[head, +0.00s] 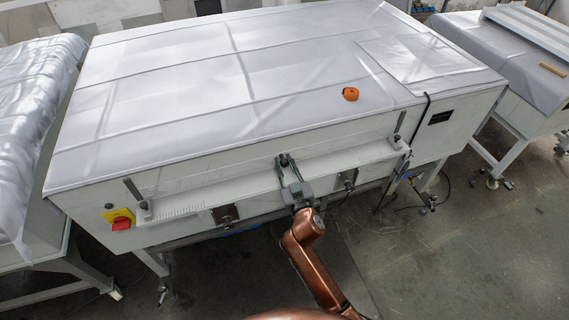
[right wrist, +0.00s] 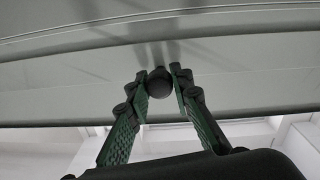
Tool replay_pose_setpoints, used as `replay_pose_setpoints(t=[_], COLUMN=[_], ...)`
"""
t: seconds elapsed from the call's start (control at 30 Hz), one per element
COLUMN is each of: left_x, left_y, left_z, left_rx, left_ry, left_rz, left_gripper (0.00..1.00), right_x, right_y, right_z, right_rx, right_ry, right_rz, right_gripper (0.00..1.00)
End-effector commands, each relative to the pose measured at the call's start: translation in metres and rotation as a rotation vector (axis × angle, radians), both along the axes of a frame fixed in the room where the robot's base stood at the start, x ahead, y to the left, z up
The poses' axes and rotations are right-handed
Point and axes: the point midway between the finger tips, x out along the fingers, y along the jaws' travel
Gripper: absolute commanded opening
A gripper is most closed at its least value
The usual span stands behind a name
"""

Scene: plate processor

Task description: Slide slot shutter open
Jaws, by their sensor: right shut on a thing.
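The plate processor (head: 230,80) is a long white machine with a pale sheet-covered top. A long light shutter strip (head: 260,181) runs along its front face. My right gripper (head: 285,160) reaches up to the middle of this front. In the right wrist view my right gripper (right wrist: 159,75) is shut on a dark round knob (right wrist: 159,88), with a green-lined finger on either side of it. The grey-green panel (right wrist: 70,75) lies behind the knob. My left gripper is not in view.
A red and yellow switch (head: 120,221) sits at the front left corner. Covered machines stand at the left (head: 35,90) and the right (head: 515,60). The floor at lower right is mostly open, with cables near the legs.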

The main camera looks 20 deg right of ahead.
Motion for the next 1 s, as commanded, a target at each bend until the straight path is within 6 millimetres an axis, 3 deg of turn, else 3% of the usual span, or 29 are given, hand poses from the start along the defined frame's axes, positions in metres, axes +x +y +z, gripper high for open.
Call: replay_pose_setpoints(t=[0.17, 0.47, 0.8, 0.83, 1.0], left_x=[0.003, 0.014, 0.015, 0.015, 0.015], left_y=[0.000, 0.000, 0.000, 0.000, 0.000], left_z=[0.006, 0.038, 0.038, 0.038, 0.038], left_rx=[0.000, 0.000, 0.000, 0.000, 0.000], left_ry=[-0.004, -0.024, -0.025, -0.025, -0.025], left_rz=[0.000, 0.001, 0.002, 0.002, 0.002], left_gripper=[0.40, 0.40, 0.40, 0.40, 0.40], right_x=[0.000, 0.000, 0.000, 0.000, 0.000], right_y=[0.001, 0.000, 0.001, 0.001, 0.000], right_z=[0.008, 0.048, 0.046, 0.046, 0.045], right_rx=[0.001, 0.002, 0.000, 0.000, 0.000], right_ry=[-0.001, -0.009, -0.008, -0.008, -0.005], right_rz=[0.001, 0.000, 0.001, 0.001, 0.001], right_gripper=[0.00, 0.00, 0.00, 0.22, 0.33])
